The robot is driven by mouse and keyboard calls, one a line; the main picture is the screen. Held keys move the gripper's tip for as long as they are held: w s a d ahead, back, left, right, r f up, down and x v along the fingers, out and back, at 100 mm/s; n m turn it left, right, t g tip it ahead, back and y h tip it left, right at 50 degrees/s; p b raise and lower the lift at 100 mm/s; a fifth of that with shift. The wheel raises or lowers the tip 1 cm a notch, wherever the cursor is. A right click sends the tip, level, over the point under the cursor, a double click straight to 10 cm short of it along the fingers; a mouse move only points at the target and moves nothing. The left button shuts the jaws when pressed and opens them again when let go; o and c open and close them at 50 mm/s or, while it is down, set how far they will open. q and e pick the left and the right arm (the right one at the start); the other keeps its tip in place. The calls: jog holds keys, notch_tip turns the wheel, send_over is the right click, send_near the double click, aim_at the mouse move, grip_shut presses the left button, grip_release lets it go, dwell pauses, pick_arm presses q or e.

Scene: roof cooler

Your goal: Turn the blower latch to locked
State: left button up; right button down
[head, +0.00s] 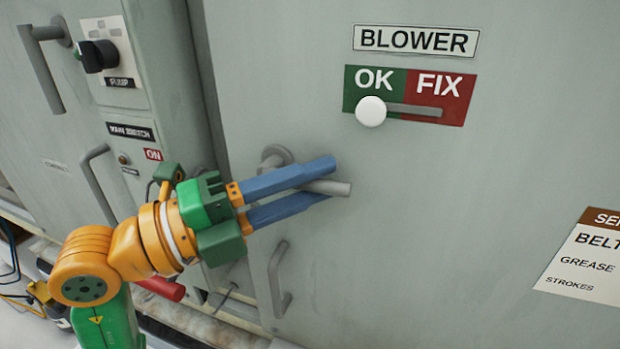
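The blower latch is a grey lever on the pale green cabinet door, below the BLOWER sign. Its round hub (274,157) shows left of my blue fingers, and its bar (342,188) points right, close to level. My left gripper (331,181) reaches in from the lower left. The fingers hide part of the lever. My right gripper is not in view.
The OK/FIX slider's white knob (371,111) sits at the OK end, above my fingers. A door handle (278,280) is below. A pump switch (98,55) and other handles are at left. The door's right side is flat, with a service label (585,265).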

pick_arm(q)
jog(key=shift+a, duration=0.2)
grip_shut()
jog(key=shift+r, duration=0.1)
dwell(0.9)
